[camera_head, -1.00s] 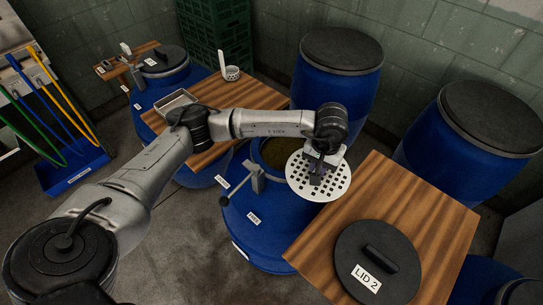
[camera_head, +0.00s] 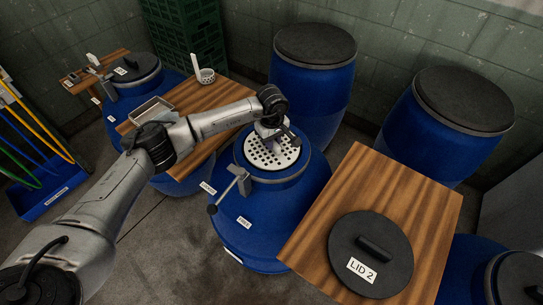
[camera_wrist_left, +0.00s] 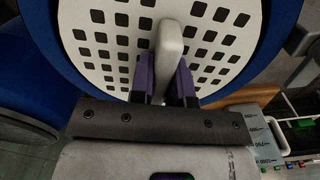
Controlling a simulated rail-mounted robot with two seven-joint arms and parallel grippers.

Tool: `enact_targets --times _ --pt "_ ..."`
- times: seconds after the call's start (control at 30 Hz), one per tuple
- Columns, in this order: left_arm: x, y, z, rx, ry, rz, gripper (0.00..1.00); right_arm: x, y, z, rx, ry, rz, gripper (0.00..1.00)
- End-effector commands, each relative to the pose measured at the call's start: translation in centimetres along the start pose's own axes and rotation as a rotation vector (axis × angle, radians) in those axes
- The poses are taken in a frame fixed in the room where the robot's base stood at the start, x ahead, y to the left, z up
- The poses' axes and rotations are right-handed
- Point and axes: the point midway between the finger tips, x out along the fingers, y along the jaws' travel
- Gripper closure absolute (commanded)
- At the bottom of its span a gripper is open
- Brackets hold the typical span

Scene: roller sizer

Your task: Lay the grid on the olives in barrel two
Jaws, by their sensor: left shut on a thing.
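The white perforated grid (camera_head: 265,157) is at the mouth of the open blue barrel (camera_head: 262,218), inside its grey rim. My left gripper (camera_head: 272,138) is shut on the grid's upright handle. In the left wrist view the purple-lined fingers (camera_wrist_left: 166,85) pinch the pale handle, and the grid (camera_wrist_left: 110,45) spreads out beyond them. The grid covers most of the opening, so the olives are hidden under it. I cannot tell whether the grid touches them. The black lid marked LID 2 (camera_head: 350,233) lies on a wooden board. My right gripper is not in view.
The wooden board (camera_head: 400,195) stands right of the barrel. A metal clamp-like lever (camera_head: 238,180) sits at the barrel's left front. Another board (camera_head: 190,97) holds a metal tray (camera_head: 151,111) and a white ladle (camera_head: 204,75). Closed blue barrels (camera_head: 312,95) stand behind.

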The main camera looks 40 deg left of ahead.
Motion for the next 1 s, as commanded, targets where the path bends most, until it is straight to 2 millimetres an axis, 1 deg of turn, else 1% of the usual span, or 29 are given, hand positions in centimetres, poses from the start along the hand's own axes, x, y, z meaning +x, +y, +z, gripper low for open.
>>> enact_targets --times 0.03,0.1,0.33,0.6,1.0 --pt "0.9 0.0 0.0 0.000 -0.001 -0.001 1.00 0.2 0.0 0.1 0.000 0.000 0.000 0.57" --pt "1.8 0.0 0.0 0.001 0.000 -0.001 1.00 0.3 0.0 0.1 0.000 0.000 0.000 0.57" --pt "3.5 0.0 0.0 0.002 0.000 -0.001 1.00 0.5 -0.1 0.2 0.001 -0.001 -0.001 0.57" --pt "7.1 0.0 0.0 0.002 -0.001 0.000 1.00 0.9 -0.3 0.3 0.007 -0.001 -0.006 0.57" --pt "7.6 0.0 0.0 0.003 0.001 0.001 1.00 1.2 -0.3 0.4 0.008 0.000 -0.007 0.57"
